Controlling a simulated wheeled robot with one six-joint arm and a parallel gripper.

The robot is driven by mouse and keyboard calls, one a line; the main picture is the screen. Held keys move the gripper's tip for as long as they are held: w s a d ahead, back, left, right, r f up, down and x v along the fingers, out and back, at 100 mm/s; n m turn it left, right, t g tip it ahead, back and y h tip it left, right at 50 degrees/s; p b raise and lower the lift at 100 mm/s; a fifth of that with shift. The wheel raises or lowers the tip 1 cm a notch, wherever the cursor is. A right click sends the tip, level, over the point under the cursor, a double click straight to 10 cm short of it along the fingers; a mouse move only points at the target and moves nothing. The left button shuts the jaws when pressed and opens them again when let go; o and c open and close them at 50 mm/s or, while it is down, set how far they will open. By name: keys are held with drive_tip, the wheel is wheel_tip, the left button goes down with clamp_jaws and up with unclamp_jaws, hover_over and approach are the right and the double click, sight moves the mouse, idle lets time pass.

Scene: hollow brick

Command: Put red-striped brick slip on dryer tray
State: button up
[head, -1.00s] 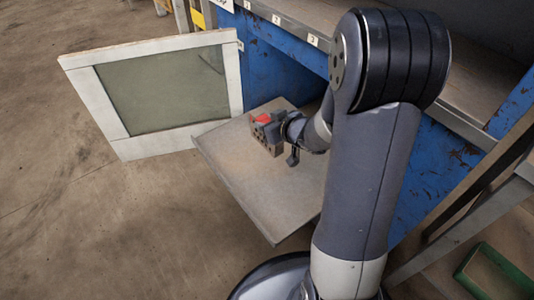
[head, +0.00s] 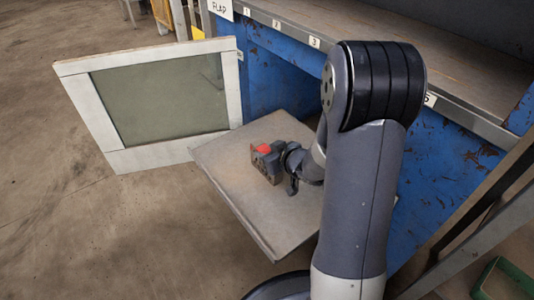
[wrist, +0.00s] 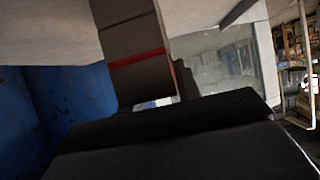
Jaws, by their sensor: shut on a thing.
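A brick slip (wrist: 130,28) with a red stripe is held in my gripper (head: 268,163). In the wrist view it is grey-brown, with the red band crossing it and the dark gripper body below. In the head view only a small brown piece with a red patch shows at the jaws, partly hidden by them. My gripper is shut on it, over a flat grey tray-like board (head: 240,205) that juts out from the blue cabinet. I cannot tell whether the slip touches the board or whether this board is the dryer tray.
A white-framed door with a greenish pane (head: 160,98) stands open left of the board. The blue cabinet (head: 268,80) has a shelf with numbered labels and a FLAP sign (head: 222,9). A green-edged box (head: 505,278) lies at the lower right. The floor at left is clear.

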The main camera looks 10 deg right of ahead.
drive_tip(key=shift+f, duration=0.2)
drive_tip(key=o, duration=1)
drive_tip(key=shift+r, duration=0.25)
drive_tip(key=shift+p+v, duration=2.55)
drive_tip(key=shift+v, duration=3.5)
drive_tip(key=shift+w, duration=0.1)
